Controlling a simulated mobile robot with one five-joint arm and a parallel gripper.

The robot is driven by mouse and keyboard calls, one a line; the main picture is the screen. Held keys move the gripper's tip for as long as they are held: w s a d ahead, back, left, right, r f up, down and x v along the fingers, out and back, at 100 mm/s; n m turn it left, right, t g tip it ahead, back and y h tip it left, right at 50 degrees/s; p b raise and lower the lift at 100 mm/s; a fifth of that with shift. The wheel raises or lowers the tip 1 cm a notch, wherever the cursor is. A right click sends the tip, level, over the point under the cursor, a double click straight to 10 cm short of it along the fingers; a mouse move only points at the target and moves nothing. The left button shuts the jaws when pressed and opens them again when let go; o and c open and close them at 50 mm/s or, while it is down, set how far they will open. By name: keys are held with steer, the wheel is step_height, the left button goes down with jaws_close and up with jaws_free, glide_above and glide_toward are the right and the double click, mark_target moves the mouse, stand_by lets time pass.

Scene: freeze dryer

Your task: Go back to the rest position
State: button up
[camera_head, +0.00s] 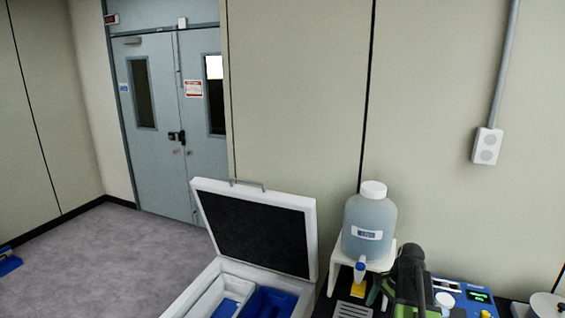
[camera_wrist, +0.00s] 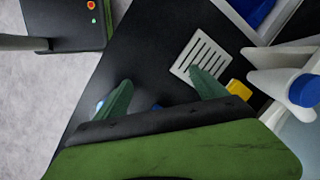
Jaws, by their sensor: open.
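My gripper (camera_wrist: 160,92) shows in the wrist view with its two green fingers apart and nothing between them. It is above a black worktop (camera_wrist: 140,55), near a white slotted grate (camera_wrist: 203,57). In the head view, part of my green and black arm shows at the bottom right, in front of the bench. It is close to the carboy stand and a blue device, and the fingers cannot be made out there.
A white chest (camera_head: 257,190) stands with its lid raised, blue bins inside. A carboy (camera_head: 369,222) with a blue tap (camera_head: 360,268) sits on a white stand (camera_head: 337,262). A blue device (camera_head: 462,295) with a green display is at right.

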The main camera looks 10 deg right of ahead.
steer(key=a+f+n+h+b, duration=0.1)
steer(key=a+n, duration=0.7)
steer(key=a, duration=0.8)
steer(key=a+f+n+g+h+b, duration=0.1)
steer(key=a+f+n, duration=0.2)
steer(key=a+n, duration=0.4)
steer(key=a, duration=0.8)
steer(key=shift+s+a+n+b, duration=0.2)
steer(key=shift+a+n+b, duration=0.15)
steer(key=shift+a+n, duration=0.05)
